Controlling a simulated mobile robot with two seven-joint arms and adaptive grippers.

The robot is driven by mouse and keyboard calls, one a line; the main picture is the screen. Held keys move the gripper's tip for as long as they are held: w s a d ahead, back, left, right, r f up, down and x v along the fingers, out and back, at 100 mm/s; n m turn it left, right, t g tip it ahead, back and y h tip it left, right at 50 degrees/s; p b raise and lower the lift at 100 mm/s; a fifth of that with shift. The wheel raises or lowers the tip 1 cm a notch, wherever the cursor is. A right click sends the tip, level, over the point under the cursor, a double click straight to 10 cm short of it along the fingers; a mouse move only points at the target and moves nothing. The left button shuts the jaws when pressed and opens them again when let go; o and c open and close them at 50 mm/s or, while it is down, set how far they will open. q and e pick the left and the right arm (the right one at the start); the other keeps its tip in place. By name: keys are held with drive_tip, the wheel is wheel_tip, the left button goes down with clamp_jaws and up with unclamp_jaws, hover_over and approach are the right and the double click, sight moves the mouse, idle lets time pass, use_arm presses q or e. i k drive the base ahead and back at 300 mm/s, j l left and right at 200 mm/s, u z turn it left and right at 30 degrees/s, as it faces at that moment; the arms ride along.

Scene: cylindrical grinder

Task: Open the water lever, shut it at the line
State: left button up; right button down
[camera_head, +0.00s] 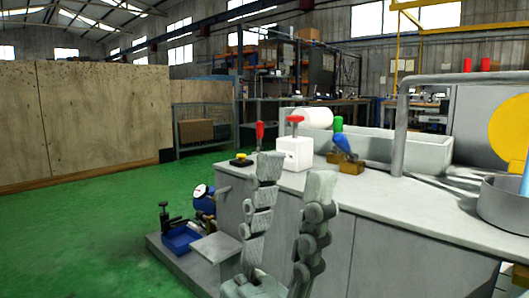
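My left gripper (291,178) comes up from the bottom centre, its two fingers spread wide and nothing between them. It shows in front of the grey bench (400,205), fingertips pointing up. Behind the fingertips stands a white box (294,154) with a red-topped lever (295,120) on it. Left of it is another upright red handle (260,130). Right of it is a green and blue handle (341,142) on a brown base. I cannot tell which is the water lever, and no line is readable. My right gripper is not in view.
A grey trough (420,152) and a bent grey pipe (401,120) stand on the bench. A round grey pan (505,203) and a yellow disc (512,128) are at the right edge. A low blue machine (181,238) stands left of the bench. The green floor is clear farther left.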

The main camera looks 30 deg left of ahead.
sight(339, 139)
drive_tip(key=i+j+u, duration=0.2)
drive_tip(key=j, duration=0.15)
drive_tip(key=j+u, duration=0.2)
drive_tip(key=j, duration=0.2)
drive_tip(key=i+j+u, duration=0.15)
drive_tip(key=i+j, duration=0.2)
drive_tip(key=j, duration=0.2)
drive_tip(key=i+j, duration=0.25)
drive_tip(key=j, duration=0.15)
drive_tip(key=u, duration=0.05)
